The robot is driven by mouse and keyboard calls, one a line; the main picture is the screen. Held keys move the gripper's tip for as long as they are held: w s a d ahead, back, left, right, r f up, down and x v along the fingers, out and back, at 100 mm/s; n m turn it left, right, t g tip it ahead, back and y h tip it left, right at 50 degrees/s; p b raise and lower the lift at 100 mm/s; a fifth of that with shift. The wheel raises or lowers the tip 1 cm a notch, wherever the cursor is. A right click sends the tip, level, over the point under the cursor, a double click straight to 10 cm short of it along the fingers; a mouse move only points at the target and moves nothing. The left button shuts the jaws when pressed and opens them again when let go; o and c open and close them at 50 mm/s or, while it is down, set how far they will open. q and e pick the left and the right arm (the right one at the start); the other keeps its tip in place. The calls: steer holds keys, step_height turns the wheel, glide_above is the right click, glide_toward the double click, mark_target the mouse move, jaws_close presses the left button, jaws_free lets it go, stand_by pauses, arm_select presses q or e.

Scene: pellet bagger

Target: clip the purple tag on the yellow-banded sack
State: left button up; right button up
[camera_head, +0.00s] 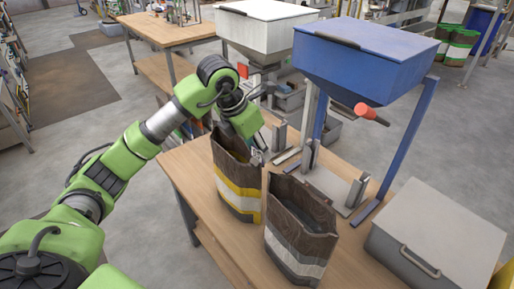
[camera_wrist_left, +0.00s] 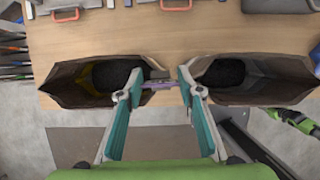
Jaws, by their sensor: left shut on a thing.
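The yellow-banded sack (camera_head: 238,192) stands open on the bench, brown with yellow and white bands. In the left wrist view, it is the left sack (camera_wrist_left: 70,82), with dark contents inside. My left gripper (camera_head: 259,150) is at the right corner of its rim. In the left wrist view, my left gripper (camera_wrist_left: 160,90) is shut on the purple tag (camera_wrist_left: 158,85), which spans between the fingertips beside the sack's rim. A dark piece shows just beyond the tag. I cannot tell whether the tag touches the sack. My right gripper is not in view.
A white-banded sack (camera_head: 298,235) stands open close by on the right. A blue hopper (camera_head: 365,60) on legs and a white hopper (camera_head: 265,28) stand behind. A grey box (camera_head: 435,235) with a handle occupies the bench's right end.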

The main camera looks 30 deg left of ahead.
arm_select(q)
steer(key=shift+s+f, duration=0.15)
steer(key=shift+f, duration=0.3)
steer(key=o, duration=0.9)
steer(key=shift+o, duration=1.3)
steer(key=shift+w+a, duration=0.15)
steer(key=shift+w, duration=0.15)
steer(key=shift+s+r, duration=0.1)
steer(key=shift+r, duration=0.15)
steer(key=v, duration=1.1)
steer(key=shift+r, duration=0.25)
steer(key=shift+s, duration=0.1)
